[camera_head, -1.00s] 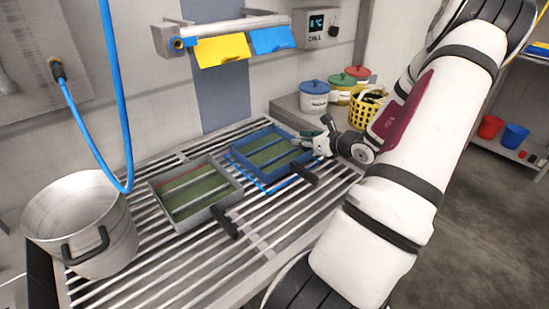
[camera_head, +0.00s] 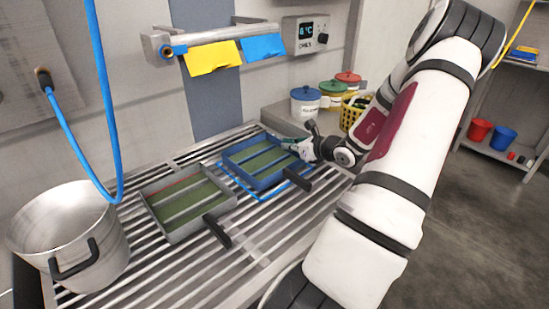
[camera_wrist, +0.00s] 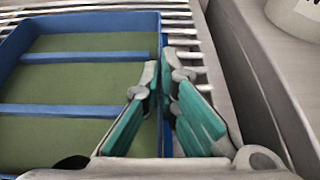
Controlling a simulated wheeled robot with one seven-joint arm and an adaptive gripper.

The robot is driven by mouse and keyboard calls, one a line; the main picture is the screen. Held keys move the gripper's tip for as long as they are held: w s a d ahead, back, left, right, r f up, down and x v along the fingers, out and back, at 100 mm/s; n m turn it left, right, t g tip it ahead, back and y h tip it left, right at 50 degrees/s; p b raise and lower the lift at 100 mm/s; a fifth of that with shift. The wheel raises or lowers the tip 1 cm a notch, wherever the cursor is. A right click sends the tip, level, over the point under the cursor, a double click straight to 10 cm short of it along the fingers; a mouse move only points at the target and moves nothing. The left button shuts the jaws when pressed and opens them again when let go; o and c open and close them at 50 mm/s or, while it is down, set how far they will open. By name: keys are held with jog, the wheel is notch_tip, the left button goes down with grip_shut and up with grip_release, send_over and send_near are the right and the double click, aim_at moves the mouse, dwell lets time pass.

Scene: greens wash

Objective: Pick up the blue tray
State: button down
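The blue tray (camera_head: 238,173) sits on the slatted rack, with green inside and crossing blue bars. A dark handle (camera_head: 297,180) points off its front right side. The wrist view shows the tray's near right part (camera_wrist: 80,57). My gripper (camera_head: 297,147) is at the tray's right edge. In the wrist view my gripper (camera_wrist: 162,70) has its teal-padded fingers on either side of the right wall, closed together on it. The tray looks level, and I see no clear gap beneath it.
A grey tray (camera_head: 176,238) with a dark handle lies to the left on the slatted rack (camera_head: 265,236). A big metal pot (camera_head: 105,262) stands farther left. A blue outline (camera_head: 240,184) marks the rack by the blue tray. Lidded jars (camera_head: 305,105) and a yellow basket (camera_head: 348,118) stand behind my gripper.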

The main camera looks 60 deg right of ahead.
jog(key=shift+r, duration=0.15)
jog(key=shift+r+p, duration=0.4)
jog(key=shift+r, duration=1.35)
jog(key=shift+s+d+r+p, duration=0.2)
jog(key=shift+s+d+p, duration=0.15)
jog(key=shift+s, duration=2.25)
jog(key=shift+s+d+r+p, duration=0.25)
jog(key=shift+s+d, duration=0.15)
jog(key=shift+s, duration=2.25)
jog(key=shift+s+d+r+p, duration=0.25)
jog(key=shift+s+d, duration=0.1)
jog(key=shift+s, duration=2.25)
jog(key=shift+s, duration=0.1)
jog(key=shift+s, duration=0.1)
